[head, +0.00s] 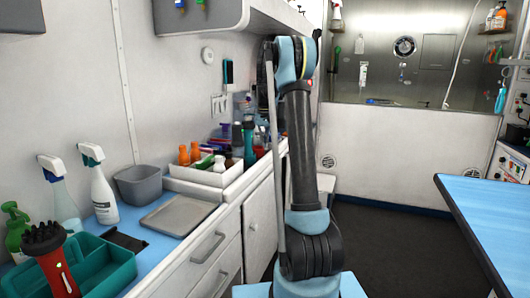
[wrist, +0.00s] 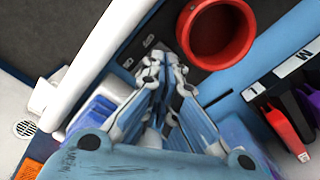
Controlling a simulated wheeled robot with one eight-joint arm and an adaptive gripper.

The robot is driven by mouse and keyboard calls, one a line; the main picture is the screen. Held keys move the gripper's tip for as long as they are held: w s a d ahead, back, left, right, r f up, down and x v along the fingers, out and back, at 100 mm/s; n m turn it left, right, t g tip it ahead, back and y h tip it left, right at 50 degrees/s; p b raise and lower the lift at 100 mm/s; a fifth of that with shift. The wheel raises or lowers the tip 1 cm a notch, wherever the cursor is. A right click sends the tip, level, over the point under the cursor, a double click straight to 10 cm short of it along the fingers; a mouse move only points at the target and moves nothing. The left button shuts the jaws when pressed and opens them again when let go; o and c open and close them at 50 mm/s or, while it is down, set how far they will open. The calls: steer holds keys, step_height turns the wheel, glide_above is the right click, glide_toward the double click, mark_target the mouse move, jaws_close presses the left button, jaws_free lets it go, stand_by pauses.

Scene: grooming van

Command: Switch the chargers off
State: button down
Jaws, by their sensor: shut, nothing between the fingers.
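My gripper (wrist: 164,62) shows in the wrist view with its two fingers close together and nothing seen between them. Its tips are by a dark strip (wrist: 138,54) with small pale-edged marks; I cannot tell whether this is a charger or a switch. In the head view my raised arm hides the gripper. A white wall outlet plate (head: 218,104) with dark upright marks is on the left wall, above the bottle tray. A dark device with a teal edge (head: 227,72) hangs above it. No charger is clearly identifiable, and switch positions are too small to read.
A red round cup (wrist: 215,32) is beside the fingers. The left counter holds spray bottles (head: 103,187), a grey bin (head: 140,184), a teal caddy (head: 108,265) and a white tray of bottles (head: 196,176). A blue-topped table (head: 490,215) stands right; the floor between is clear.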

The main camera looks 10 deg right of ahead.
steer(key=shift+r, duration=2.75)
steer(key=shift+s, duration=0.1)
steer(key=s+r+t, duration=0.1)
steer(key=s+r, duration=0.1)
steer(key=s, duration=2.7)
steer(key=s+f, duration=0.9)
steer(key=s, duration=0.4)
steer(key=s+f+t, duration=0.1)
steer(key=s+f, duration=0.8)
steer(key=s, duration=0.4)
steer(key=shift+s+d+f, duration=0.2)
steer(key=shift+s+d, duration=0.2)
